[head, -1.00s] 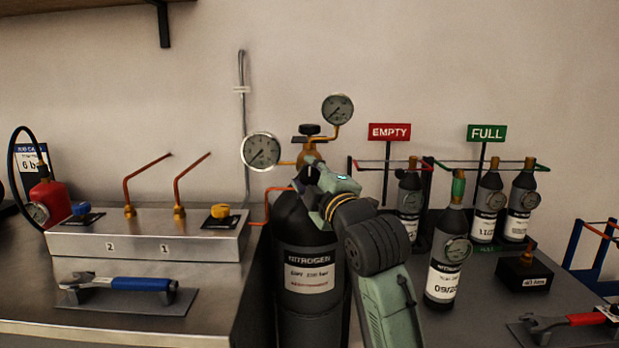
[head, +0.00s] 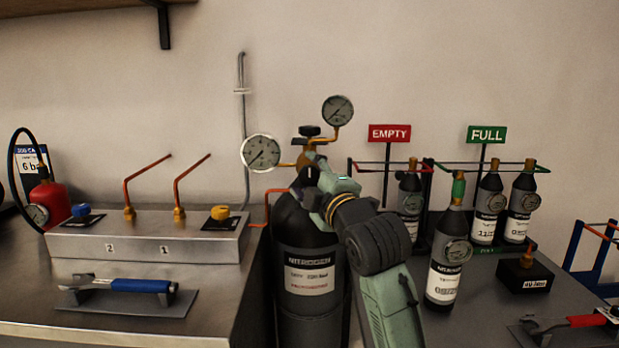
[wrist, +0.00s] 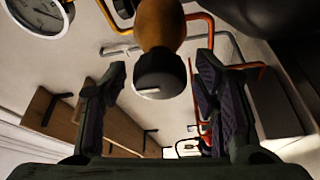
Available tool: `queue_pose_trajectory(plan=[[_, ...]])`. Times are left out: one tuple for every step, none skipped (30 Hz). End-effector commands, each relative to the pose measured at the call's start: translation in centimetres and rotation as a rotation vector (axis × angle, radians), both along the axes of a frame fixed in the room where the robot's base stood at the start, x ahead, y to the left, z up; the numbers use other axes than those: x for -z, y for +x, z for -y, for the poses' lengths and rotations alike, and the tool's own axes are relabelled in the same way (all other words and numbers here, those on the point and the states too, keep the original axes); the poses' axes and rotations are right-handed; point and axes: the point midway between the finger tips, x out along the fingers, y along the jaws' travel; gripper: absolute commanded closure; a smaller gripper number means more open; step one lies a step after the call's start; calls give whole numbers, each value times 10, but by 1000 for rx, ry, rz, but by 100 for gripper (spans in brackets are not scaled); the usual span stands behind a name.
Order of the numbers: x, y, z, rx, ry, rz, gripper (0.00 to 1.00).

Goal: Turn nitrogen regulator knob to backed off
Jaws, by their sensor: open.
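The nitrogen cylinder (head: 310,262) stands upright in the middle of the head view, with a brass regulator (head: 308,156) on top. In the wrist view, a round black knob (wrist: 160,76) with a white mark sits on the end of the brass regulator body (wrist: 160,25). My gripper (wrist: 160,88) is open, with one finger on each side of the knob. Gaps show between the knob and both fingers. In the head view, my gripper (head: 315,188) is just below the regulator and hides part of the cylinder's shoulder.
Two round gauges (head: 261,152) (head: 337,110) branch off the regulator. A metal manifold box (head: 150,240) stands at left. Small bottles stand at right near the EMPTY (head: 389,133) and FULL (head: 487,134) signs. A dark bottle (head: 446,275) stands close to my arm.

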Motion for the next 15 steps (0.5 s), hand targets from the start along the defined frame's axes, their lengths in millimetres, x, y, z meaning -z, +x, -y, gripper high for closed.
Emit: queue_pose_trajectory(plan=[[0,0,0,0,0,0,45],[0,0,0,0,0,0,45],[0,0,0,0,0,0,45],[0,0,0,0,0,0,45],[0,0,0,0,1,0,45],[0,-1,0,0,1,1,45],[0,-2,1,0,1,1,45],[0,-3,2,0,1,1,45],[1,-6,3,1,1,0,45],[1,-9,5,1,1,0,45],[1,-14,6,0,2,1,45],[1,-20,9,2,2,2,45],[2,-25,11,3,2,2,45],[3,-31,14,3,2,1,45],[4,-39,17,2,2,2,45]])
